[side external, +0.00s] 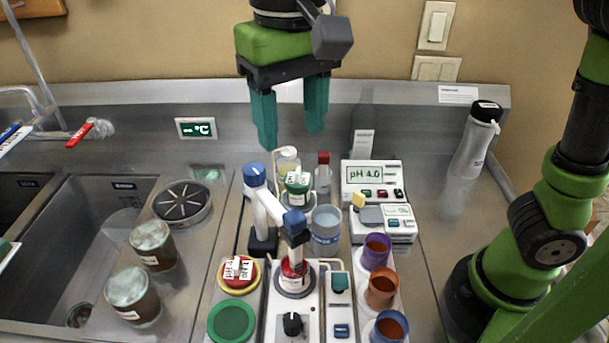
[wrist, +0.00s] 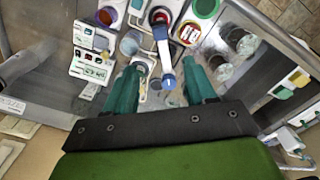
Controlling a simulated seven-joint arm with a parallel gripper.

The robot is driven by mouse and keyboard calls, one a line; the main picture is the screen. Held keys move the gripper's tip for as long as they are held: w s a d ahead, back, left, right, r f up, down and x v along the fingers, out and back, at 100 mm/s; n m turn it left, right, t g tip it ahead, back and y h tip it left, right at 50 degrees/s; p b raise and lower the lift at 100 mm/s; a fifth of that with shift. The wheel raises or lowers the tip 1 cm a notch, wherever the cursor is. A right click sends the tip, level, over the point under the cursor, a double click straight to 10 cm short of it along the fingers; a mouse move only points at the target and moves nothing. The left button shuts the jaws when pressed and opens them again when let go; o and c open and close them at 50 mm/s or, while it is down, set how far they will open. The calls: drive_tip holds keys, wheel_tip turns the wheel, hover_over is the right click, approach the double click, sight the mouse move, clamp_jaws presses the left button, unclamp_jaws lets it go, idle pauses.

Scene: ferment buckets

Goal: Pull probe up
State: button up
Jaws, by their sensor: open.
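The probe stand is a white arm (side external: 268,208) with blue caps, standing on a dark base. The dark probe holder (side external: 297,250) at its front end is over a red-topped vessel (side external: 293,272), and the probe tip is hidden there. In the wrist view the white arm (wrist: 163,50) with its blue cap lies between my fingers in the picture. My gripper (side external: 290,132) is open and empty, with teal fingers pointing down, above and behind the stand, apart from it. Its fingers also show in the wrist view (wrist: 164,82). The pH meter (side external: 370,174) reads pH 4.0.
A beaker (side external: 326,236), a green-topped bottle (side external: 297,188) and a red-capped bottle (side external: 323,178) stand close around the stand. Purple, orange and blue cups (side external: 381,287) line the right. Two jars (side external: 134,296) stand by the sink at left. Air around my gripper is clear.

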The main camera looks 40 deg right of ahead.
sight(295, 215)
wheel_tip(295, 215, down, 15)
drive_tip(key=shift+f, duration=0.1)
idle(0.4)
clamp_jaws()
